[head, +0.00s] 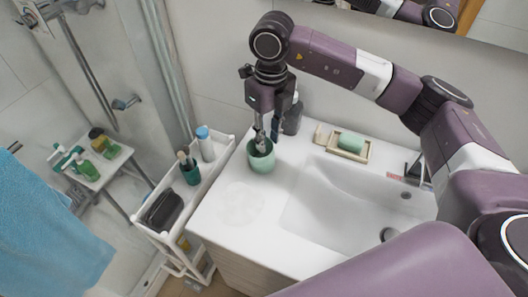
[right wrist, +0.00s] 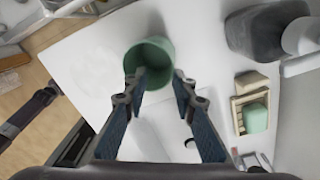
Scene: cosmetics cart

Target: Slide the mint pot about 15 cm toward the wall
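The mint pot (head: 261,158) stands upright on the white counter (head: 215,215), left of the basin, with its open top up. It also shows in the right wrist view (right wrist: 152,58). My right gripper (head: 266,138) points down at the pot from above. In the right wrist view its fingers (right wrist: 158,80) are apart. One fingertip overlaps the pot's opening and the other lies by its right side. I cannot tell whether either touches the pot. My left gripper is not in view.
A dark bottle (head: 293,118) stands behind the pot near the wall. A green soap in a dish (head: 350,143) lies to the right, beyond the basin (head: 345,205). A white cart (head: 210,172) with toiletries stands left of the counter. The counter in front of the pot is clear.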

